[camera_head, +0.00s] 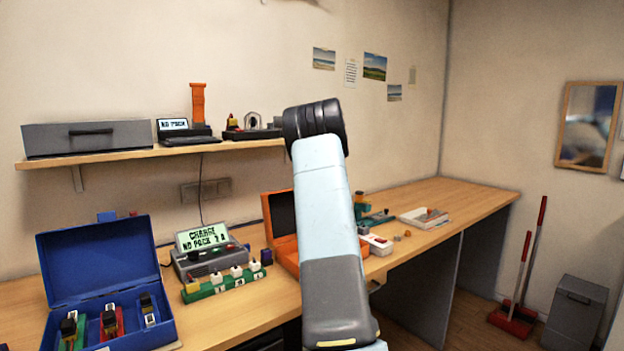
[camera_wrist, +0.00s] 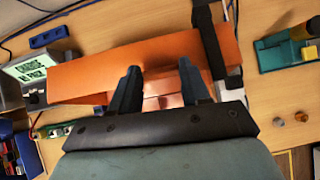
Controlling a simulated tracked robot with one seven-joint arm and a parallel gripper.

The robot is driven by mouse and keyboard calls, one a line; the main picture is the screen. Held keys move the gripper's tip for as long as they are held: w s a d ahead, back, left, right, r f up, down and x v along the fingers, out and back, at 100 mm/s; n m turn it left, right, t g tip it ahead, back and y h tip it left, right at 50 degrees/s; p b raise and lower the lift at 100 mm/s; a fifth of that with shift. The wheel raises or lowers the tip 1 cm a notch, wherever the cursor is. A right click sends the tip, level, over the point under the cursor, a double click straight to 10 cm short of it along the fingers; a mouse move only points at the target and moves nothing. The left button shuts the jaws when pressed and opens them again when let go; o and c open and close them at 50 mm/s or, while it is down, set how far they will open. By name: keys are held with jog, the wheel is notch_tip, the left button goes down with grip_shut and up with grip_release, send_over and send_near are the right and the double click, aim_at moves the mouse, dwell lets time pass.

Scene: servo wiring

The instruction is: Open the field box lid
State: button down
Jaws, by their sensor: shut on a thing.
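The field box appears to be the orange case (camera_head: 287,250) on the bench, partly hidden behind my arm in the head view. Its lid (camera_head: 281,213) stands raised at the back, with a dark inner panel. In the wrist view a wide orange panel (camera_wrist: 92,77) of the case lies across the picture beyond my fingers. My gripper (camera_wrist: 158,68) is at this case, its two dark fingers shut on an orange part of it, seemingly the lid. The exact contact is unclear. My arm hides the gripper in the head view.
An open blue box (camera_head: 95,262) with coloured parts stands at the left. A charger with a lit display (camera_head: 204,238) and a green strip (camera_head: 228,284) sit left of the case. A teal tool (camera_head: 373,215) and a white tray (camera_head: 424,217) lie to its right. A shelf (camera_head: 150,152) hangs above.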

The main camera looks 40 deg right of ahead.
dwell(0.3)
jog(key=c, duration=0.5)
grip_release()
jog(key=shift+v, duration=6.85)
